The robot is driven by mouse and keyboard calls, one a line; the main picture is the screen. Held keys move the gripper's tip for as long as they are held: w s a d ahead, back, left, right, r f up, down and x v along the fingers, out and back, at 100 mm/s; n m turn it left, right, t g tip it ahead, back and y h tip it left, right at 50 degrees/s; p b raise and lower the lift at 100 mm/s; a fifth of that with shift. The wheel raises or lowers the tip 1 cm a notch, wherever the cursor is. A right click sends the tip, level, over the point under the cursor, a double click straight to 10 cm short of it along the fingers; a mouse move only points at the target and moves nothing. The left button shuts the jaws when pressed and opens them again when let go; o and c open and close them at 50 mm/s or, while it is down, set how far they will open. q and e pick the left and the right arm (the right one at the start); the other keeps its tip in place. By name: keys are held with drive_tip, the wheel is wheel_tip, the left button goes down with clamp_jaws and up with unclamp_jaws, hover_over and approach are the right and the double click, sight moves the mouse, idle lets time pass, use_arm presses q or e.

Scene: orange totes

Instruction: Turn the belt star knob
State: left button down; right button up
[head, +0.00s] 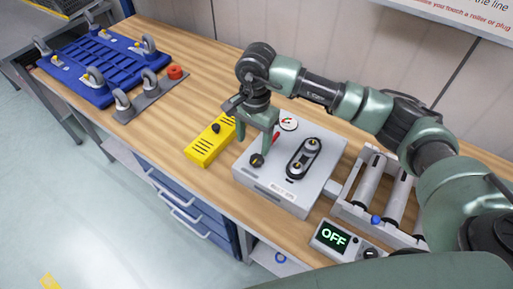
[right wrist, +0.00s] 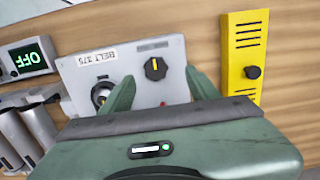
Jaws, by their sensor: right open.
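My right gripper (head: 257,138) is open, pointing down over the knob. In the right wrist view its fingertips (right wrist: 160,78) lie either side of the knob, with gaps to it. The height of the tips over the panel is hard to tell. My left gripper is not in view.
A yellow box (head: 205,146) stands at left, a roller frame (head: 375,190) and "OFF" display (head: 334,236) at right. Blue tray (head: 70,62) is far left.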

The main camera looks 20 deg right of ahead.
sight(256, 158)
drive_tip(key=shift+w+d, duration=0.1)
drive_tip(key=shift+d, duration=0.45)
drive_tip(key=shift+f+p, duration=0.3)
drive_tip(key=shift+p, duration=0.05)
wheel_tip(256, 158, down, 6)
drive_tip(key=shift+a+f+p, duration=0.1)
drive_tip(key=shift+p, duration=1.1)
drive_tip(key=shift+f, duration=0.3)
clamp_jaws()
